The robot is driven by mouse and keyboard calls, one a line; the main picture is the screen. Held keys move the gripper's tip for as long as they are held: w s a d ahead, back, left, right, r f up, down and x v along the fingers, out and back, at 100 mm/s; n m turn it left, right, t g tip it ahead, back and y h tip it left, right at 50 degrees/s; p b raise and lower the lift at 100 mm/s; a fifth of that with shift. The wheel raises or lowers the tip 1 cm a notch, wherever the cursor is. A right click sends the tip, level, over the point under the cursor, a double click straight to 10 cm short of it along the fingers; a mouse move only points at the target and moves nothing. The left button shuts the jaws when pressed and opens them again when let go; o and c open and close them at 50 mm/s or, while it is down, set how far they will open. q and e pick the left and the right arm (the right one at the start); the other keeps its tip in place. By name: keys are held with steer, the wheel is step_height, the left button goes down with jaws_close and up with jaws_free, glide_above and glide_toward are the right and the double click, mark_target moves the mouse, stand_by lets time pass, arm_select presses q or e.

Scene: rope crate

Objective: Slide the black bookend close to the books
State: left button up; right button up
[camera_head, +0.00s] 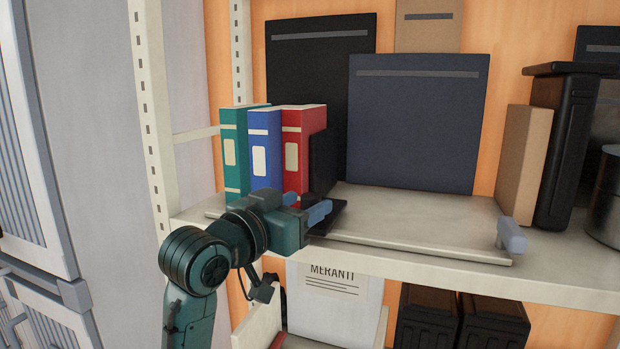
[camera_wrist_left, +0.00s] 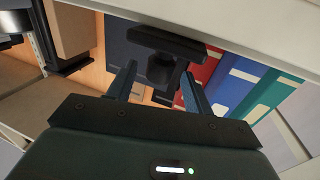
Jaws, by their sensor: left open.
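Teal (camera_head: 234,155), blue (camera_head: 265,150) and red (camera_head: 303,150) books stand upright side by side at the left of the shelf. The black bookend (camera_head: 326,165) stands just right of the red book; I cannot tell whether they touch. Its dark base shows low behind my gripper. My left gripper (camera_head: 305,206) is open at the bookend's lower front. In the left wrist view, its two fingers (camera_wrist_left: 158,80) lie either side of a dark part of the bookend (camera_wrist_left: 165,43). That view also shows the red book (camera_wrist_left: 208,68). My right gripper is out of view.
The shelf (camera_head: 420,222) is clear right of the bookend, with a raised strip along its front and a grey-blue peg (camera_head: 512,236) at the right. A navy panel (camera_head: 415,125) leans behind. A cardboard box (camera_head: 522,165) stands at right. A white upright (camera_head: 152,110) bounds the left.

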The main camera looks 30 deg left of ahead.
arm_select(q)
steer(key=shift+w, duration=1.2)
jaws_close()
